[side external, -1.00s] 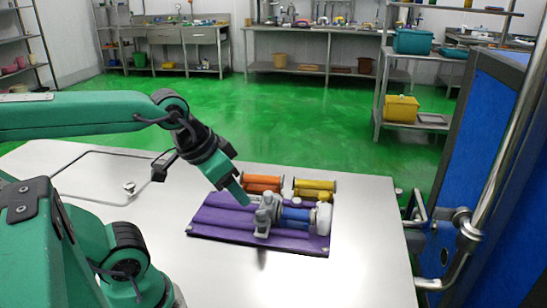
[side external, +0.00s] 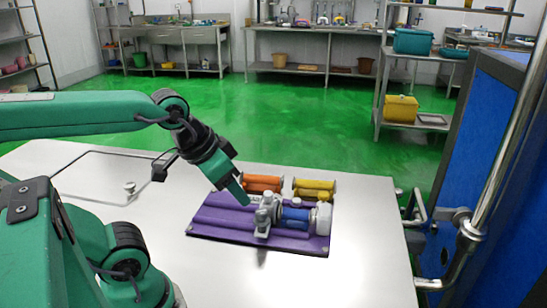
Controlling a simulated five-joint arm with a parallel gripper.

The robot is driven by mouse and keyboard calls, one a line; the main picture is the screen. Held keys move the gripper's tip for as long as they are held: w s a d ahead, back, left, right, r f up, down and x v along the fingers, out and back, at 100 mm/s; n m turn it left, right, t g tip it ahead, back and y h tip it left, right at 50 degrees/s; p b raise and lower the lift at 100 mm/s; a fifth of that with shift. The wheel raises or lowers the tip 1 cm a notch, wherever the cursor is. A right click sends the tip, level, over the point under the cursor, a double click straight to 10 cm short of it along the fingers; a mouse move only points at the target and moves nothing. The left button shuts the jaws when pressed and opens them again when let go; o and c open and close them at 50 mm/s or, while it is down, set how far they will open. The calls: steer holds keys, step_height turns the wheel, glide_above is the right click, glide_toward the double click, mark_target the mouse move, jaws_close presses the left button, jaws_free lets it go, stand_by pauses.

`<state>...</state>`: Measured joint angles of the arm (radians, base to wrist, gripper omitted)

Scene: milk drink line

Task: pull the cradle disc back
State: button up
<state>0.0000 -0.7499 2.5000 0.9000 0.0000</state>
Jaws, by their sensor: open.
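A blue cylinder (side external: 296,215) lies on its side on a purple ridged tray (side external: 216,215). A rounded white piece (side external: 321,219) is at its right end, and a grey upright bracket-like part (side external: 264,215) is at its left end. I cannot tell for sure which of these is the cradle disc. My gripper (side external: 243,197) points down and right above the tray, just left of the grey part. It is open, with nothing seen between its fingers. Whether the fingertips touch the grey part is unclear.
An orange spool (side external: 262,183) and a yellow spool (side external: 315,187) lie behind the blue cylinder. The steel table (side external: 340,270) is bare in front and to the right of the tray. A blue panel with a metal handle (side external: 490,170) stands at the right.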

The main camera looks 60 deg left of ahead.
steer(key=shift+w, duration=0.1)
steer(key=m+g, duration=0.5)
steer(key=m, duration=0.4)
glide_above(268, 192)
steer(key=f, duration=0.8)
steer(key=shift+d, duration=0.3)
steer(key=shift+a+f+g, duration=0.2)
steer(key=shift+a+g, duration=0.05)
steer(key=shift+g, duration=0.05)
steer(key=shift+f, duration=0.1)
steer(key=shift+f, duration=3.8)
